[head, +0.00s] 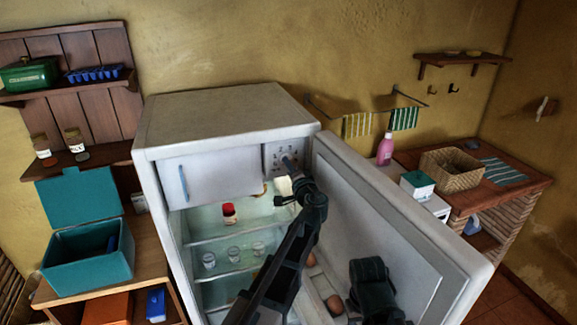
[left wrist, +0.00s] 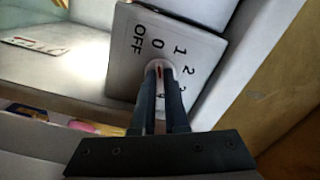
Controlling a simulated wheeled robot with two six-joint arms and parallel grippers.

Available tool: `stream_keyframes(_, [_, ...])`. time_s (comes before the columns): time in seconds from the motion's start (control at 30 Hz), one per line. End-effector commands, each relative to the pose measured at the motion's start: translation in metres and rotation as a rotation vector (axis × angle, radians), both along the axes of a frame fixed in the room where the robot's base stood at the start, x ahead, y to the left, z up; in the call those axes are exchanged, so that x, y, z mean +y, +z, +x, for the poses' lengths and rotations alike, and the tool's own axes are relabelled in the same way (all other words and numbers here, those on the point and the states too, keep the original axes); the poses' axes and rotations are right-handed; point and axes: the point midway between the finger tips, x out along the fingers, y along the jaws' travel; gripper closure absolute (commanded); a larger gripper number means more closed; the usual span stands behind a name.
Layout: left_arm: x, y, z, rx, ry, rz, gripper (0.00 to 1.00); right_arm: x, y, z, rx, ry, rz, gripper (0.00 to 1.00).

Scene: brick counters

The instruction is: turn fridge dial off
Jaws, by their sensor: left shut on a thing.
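The white fridge (head: 228,108) stands with its door (head: 395,215) open to the right. Its dial plate (head: 270,154) is at the top right of the interior. In the left wrist view the plate (left wrist: 135,72) reads OFF, 0, 1, 2, 3, with another figure partly hidden. The pale dial (left wrist: 157,66) has a red mark; I cannot tell exactly which number it points to. My left gripper (head: 289,163) reaches up to the plate; its two fingers (left wrist: 160,85) are shut on the dial. A dark part, perhaps my right gripper (head: 372,285), shows by the door; its jaws cannot be made out.
Inside the fridge are a freezer flap (head: 212,176), a red-lidded jar (head: 229,213) and several glasses (head: 234,254). The open door stands close to my left arm's right side. A teal box (head: 88,262) is at left. A basket (head: 450,170) sits on the right counter.

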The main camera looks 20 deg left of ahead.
Motion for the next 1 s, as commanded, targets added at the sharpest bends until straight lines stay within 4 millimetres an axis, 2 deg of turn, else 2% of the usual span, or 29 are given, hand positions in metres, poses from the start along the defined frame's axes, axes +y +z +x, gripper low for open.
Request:
stream_keyframes(0.3, [0.0,-0.001,-0.001,-0.001,0.002,-0.009,1.0,0.0,-0.001,0.0,0.0,0.0,0.0,0.5])
stream_keyframes(0.33, [0.0,-0.001,-0.001,-0.001,0.002,-0.009,0.85,0.0,-0.001,0.0,0.0,0.0,0.0,0.5])
stream_keyframes(0.47, [0.0,-0.001,-0.001,-0.001,0.001,-0.006,0.62,0.0,-0.001,0.0,0.0,0.0,0.0,0.5])
stream_keyframes(0.5, [0.0,-0.001,-0.001,-0.001,0.001,-0.006,0.59,0.0,0.0,0.0,0.0,0.0,0.0,0.5])
stream_keyframes(0.83, [-0.002,0.0,-0.004,-0.001,0.0,-0.003,0.59,0.0,0.0,0.0,0.0,0.0,0.0,0.5])
stream_keyframes(1.0, [-0.016,-0.001,-0.027,-0.001,-0.003,-0.003,0.59,0.0,0.0,0.0,0.0,0.0,0.0,0.5])
